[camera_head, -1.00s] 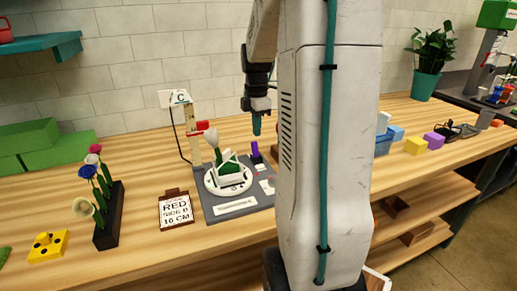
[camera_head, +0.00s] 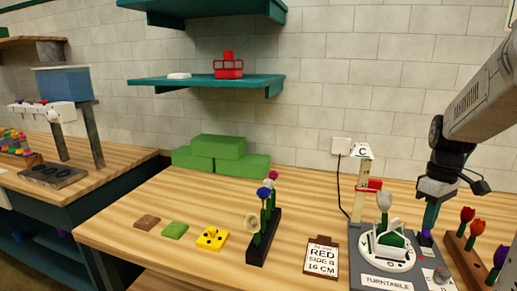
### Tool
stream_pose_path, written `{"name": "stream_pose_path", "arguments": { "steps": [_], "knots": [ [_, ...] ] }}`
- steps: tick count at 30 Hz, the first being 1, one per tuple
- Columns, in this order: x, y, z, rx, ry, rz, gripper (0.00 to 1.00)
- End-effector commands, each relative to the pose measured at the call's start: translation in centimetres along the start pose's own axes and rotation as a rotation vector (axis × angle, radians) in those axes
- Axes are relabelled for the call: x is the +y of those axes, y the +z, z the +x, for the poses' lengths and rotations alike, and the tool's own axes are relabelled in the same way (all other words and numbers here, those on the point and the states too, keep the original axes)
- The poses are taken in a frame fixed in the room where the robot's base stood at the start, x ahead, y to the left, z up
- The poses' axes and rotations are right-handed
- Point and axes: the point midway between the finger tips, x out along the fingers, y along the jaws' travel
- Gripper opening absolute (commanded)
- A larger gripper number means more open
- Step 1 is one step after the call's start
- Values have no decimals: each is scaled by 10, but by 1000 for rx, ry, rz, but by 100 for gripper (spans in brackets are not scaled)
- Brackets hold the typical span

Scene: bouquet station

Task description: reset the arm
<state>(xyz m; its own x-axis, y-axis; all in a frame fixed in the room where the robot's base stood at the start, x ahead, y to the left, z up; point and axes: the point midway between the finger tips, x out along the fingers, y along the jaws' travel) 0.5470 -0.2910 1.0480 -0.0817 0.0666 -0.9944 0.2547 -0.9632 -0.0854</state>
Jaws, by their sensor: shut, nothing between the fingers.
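My gripper (camera_head: 430,217) hangs from my arm at the right of the head view, with narrow teal fingers pointing down. It is shut and holds nothing. It is above the right part of the grey turntable station (camera_head: 385,283), in front of a purple thing partly hidden there. On the station's white round plate stands a white and green holder (camera_head: 392,240) with a white tulip (camera_head: 384,201) upright in it. A post marked C (camera_head: 361,152) with a red piece stands behind it.
A black rack (camera_head: 264,240) with several flowers and an order card (camera_head: 322,257) stand left of the station. Another rack (camera_head: 466,262) with red and purple tulips is at right. A yellow block (camera_head: 212,238) and green foam blocks (camera_head: 217,155) lie further left. A teal shelf (camera_head: 205,85) overhangs the back.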

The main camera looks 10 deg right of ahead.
Motion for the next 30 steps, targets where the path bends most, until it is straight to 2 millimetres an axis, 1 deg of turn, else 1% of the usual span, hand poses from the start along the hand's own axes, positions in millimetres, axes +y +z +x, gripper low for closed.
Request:
{"name": "stream_pose_path", "arguments": {
  "steps": [1, 6, 12, 15, 18, 21, 24, 27, 30],
  "knots": [
    [-24, 0, -5, -3, 3, 67, 0],
    [-99, 5, -15, -4, 19, 294, 0],
    [-175, 21, -19, 20, 47, 441, 0],
    [-208, 32, -18, 42, 60, 469, 0],
    [-236, 44, -16, 75, 72, 455, 0],
    [-258, 53, -15, 110, 82, 393, 0],
    [-273, 58, -17, 149, 90, 326, 0],
    [-283, 59, -22, 180, 94, 282, 0],
    [-287, 58, -24, 188, 95, 261, 0]
  ]
}}
